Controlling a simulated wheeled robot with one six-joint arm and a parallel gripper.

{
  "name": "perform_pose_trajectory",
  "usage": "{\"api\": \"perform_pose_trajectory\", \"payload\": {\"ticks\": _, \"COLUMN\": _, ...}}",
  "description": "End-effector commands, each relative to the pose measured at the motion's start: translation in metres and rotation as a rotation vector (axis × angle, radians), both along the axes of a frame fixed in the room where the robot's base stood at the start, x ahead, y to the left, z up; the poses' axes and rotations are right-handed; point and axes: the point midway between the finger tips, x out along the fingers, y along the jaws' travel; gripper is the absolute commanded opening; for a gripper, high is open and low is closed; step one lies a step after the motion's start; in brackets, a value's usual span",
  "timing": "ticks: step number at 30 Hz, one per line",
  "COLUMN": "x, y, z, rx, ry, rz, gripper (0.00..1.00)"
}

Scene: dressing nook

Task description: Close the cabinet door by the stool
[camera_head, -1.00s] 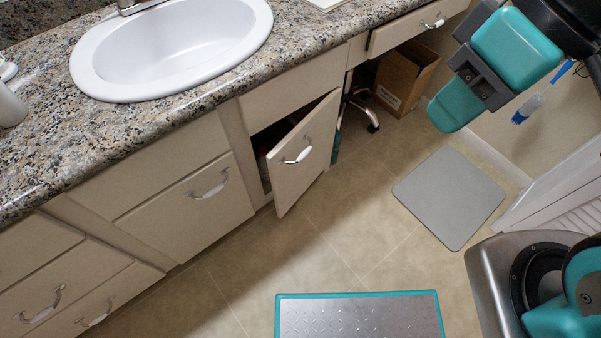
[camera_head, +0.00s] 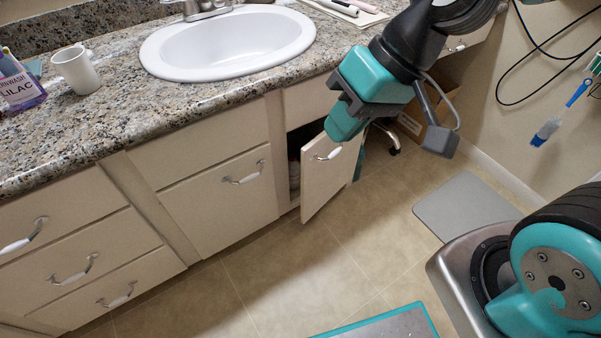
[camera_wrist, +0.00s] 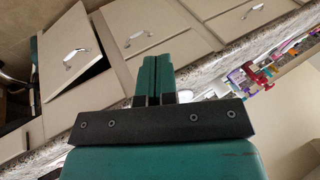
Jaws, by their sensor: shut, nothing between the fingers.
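The beige cabinet door (camera_head: 322,178) with a white-and-chrome handle (camera_head: 328,154) stands ajar under the counter, right of the sink. A dark gap shows on its left side. My gripper (camera_head: 343,122) is shut and empty, and covers the door's upper right part in the head view; contact cannot be told. In the wrist view the shut fingers (camera_wrist: 158,75) point toward the cabinet fronts, and the ajar door (camera_wrist: 68,38) is left of them. Part of a wheeled base (camera_head: 390,140), perhaps the stool's, shows right of the door; its upper part is hidden.
The granite counter (camera_head: 110,125) holds a sink (camera_head: 228,45), a white cup (camera_head: 76,70) and a lilac bottle (camera_head: 20,88). Closed drawers lie left of the door. A cardboard box (camera_head: 412,125) stands under the counter.

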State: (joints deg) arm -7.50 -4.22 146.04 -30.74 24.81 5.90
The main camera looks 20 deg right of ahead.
Motion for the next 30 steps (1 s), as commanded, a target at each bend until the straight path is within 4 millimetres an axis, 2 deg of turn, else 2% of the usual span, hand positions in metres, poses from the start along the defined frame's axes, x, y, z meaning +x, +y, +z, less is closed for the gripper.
{"api": "perform_pose_trajectory", "payload": {"ticks": 1, "x": 0.022, "y": -0.005, "z": -0.052, "rx": 0.046, "ry": 0.032, "rz": -0.116, "gripper": 0.00}}
{"api": "perform_pose_trajectory", "payload": {"ticks": 3, "x": 0.053, "y": -0.013, "z": -0.099, "rx": 0.126, "ry": 0.054, "rz": -0.295, "gripper": 0.00}}
{"api": "perform_pose_trajectory", "payload": {"ticks": 6, "x": 0.093, "y": -0.033, "z": -0.163, "rx": 0.234, "ry": 0.078, "rz": -0.558, "gripper": 0.00}}
{"api": "perform_pose_trajectory", "payload": {"ticks": 9, "x": 0.121, "y": -0.059, "z": -0.219, "rx": 0.325, "ry": 0.091, "rz": -0.802, "gripper": 0.00}}
{"api": "perform_pose_trajectory", "payload": {"ticks": 12, "x": 0.137, "y": -0.084, "z": -0.263, "rx": 0.390, "ry": 0.096, "rz": -0.998, "gripper": 0.00}}
{"api": "perform_pose_trajectory", "payload": {"ticks": 15, "x": 0.145, "y": -0.102, "z": -0.290, "rx": 0.430, "ry": 0.095, "rz": -1.131, "gripper": 0.00}}
{"api": "perform_pose_trajectory", "payload": {"ticks": 19, "x": 0.150, "y": -0.112, "z": -0.305, "rx": 0.453, "ry": 0.090, "rz": -1.208, "gripper": 0.00}}
{"api": "perform_pose_trajectory", "payload": {"ticks": 25, "x": 0.166, "y": -0.103, "z": -0.322, "rx": 0.456, "ry": 0.087, "rz": -1.212, "gripper": 0.00}}
{"api": "perform_pose_trajectory", "payload": {"ticks": 30, "x": 0.188, "y": -0.089, "z": -0.348, "rx": 0.455, "ry": 0.088, "rz": -1.209, "gripper": 0.00}}
